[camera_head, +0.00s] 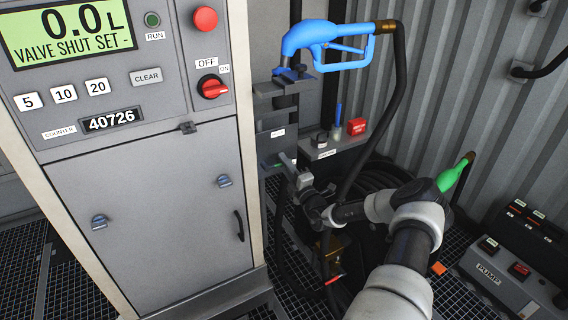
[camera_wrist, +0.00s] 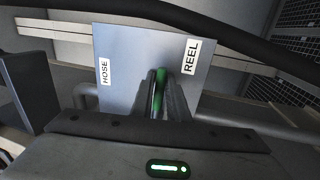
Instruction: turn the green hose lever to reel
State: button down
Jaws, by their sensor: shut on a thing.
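The green hose lever (camera_wrist: 158,92) stands up in front of a pale plate (camera_wrist: 130,60) in the wrist view. The plate has a HOSE label (camera_wrist: 104,71) on the left and a REEL label (camera_wrist: 190,57) on the right. The lever's visible part is nearer the REEL label. My gripper (camera_wrist: 160,98) is shut on the lever, with a dark finger on each side hiding much of it. In the head view my gripper (camera_head: 288,162) reaches the grey post below the blue nozzle, and the lever is mostly hidden there.
A blue nozzle (camera_head: 310,36) hangs above my gripper with its dark hose (camera_head: 396,90) looping down at the right. A grey cabinet (camera_head: 165,200) stands close on the left. A shelf (camera_head: 340,148) with small items, a green nozzle (camera_head: 455,172) and a pump box (camera_head: 510,275) are at the right.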

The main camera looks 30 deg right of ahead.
jog(key=shift+f, duration=0.1)
jog(key=c, duration=1.7)
grip_release()
jog(key=shift+s, duration=0.1)
jog(key=s+f, duration=0.1)
jog(key=s, duration=0.4)
jog(key=s+f+p, duration=0.1)
jog(key=s, duration=0.5)
jog(key=s+f+p, duration=0.1)
jog(key=s, duration=0.5)
jog(key=shift+d+f, duration=0.2)
